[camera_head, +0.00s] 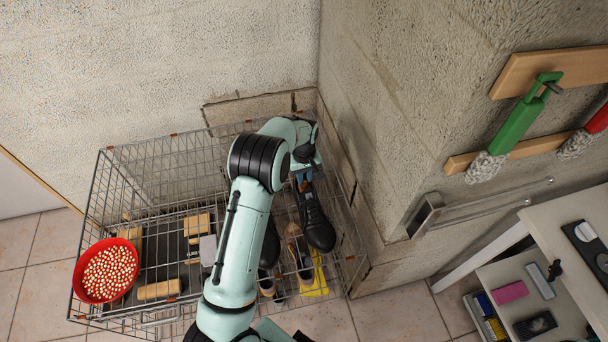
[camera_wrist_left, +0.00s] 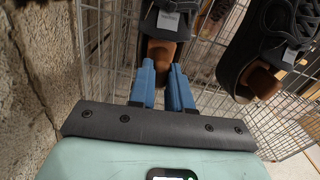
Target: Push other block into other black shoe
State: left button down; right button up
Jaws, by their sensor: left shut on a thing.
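A black shoe (camera_head: 316,222) lies in the wire basket by the wall, with a brown block at its opening. In the left wrist view this shoe (camera_wrist_left: 172,22) is ahead of my fingers, and the block (camera_wrist_left: 161,48) sits between the blue fingertips. My left gripper (camera_head: 303,180) is shut on this block; in the head view the hand partly hides it. A second black shoe (camera_head: 271,246) is left of the first, partly behind my arm. In the left wrist view the second shoe (camera_wrist_left: 262,45) has another brown block (camera_wrist_left: 262,82) in its opening.
The wire basket (camera_head: 150,150) also holds wooden blocks (camera_head: 160,290), a dark box, other shoes (camera_head: 300,252) and a yellow item (camera_head: 317,280). A red bowl (camera_head: 106,270) is at its left corner. The wall is close right; brushes hang there. A white shelf unit (camera_head: 575,215) stands right.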

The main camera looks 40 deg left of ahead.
pick_arm(q)
jog(key=shift+f, duration=0.75)
pick_arm(e)
jog(key=shift+s+f, duration=0.25)
jog(key=shift+f, duration=0.1)
pick_arm(q)
jog(key=c, duration=0.5)
grip_release()
jog(key=shift+r, duration=0.1)
pick_arm(e)
jog(key=shift+w+r, duration=0.1)
pick_arm(q)
jog(key=shift+r+p, duration=0.75)
jog(key=shift+r, duration=1.7)
pick_arm(e)
jog(key=shift+w+r, duration=1.05)
jog(key=shift+r, duration=0.15)
